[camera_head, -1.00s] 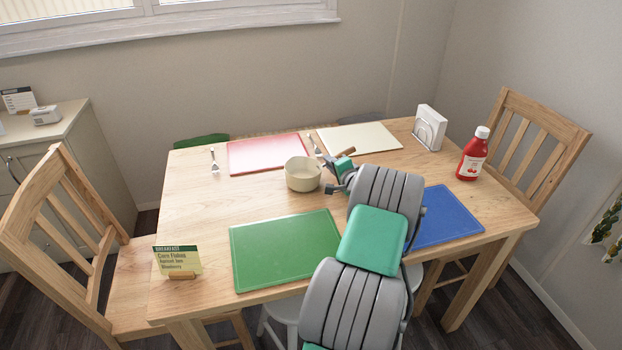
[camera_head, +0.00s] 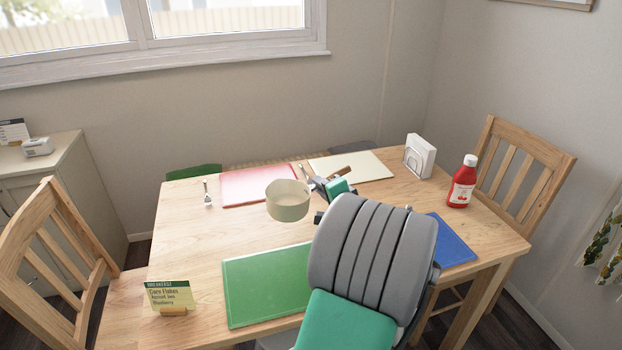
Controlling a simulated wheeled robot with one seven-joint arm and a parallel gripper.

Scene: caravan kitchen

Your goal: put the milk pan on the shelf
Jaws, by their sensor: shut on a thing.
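The milk pan (camera_head: 288,203) is a cream, round pan with a wooden handle (camera_head: 351,174) that points up and to the right. It appears held upright above the middle of the wooden table (camera_head: 185,235). My gripper (camera_head: 322,186) is at the pan's right side, shut on it near the handle; my arm partly hides the fingers. No shelf is clearly in view.
Green (camera_head: 268,282), red (camera_head: 258,186), cream and blue (camera_head: 452,242) mats lie on the table. A ketchup bottle (camera_head: 461,184) and a napkin holder (camera_head: 420,157) stand at the right. A menu card (camera_head: 171,296) stands at the front left. Chairs flank both ends.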

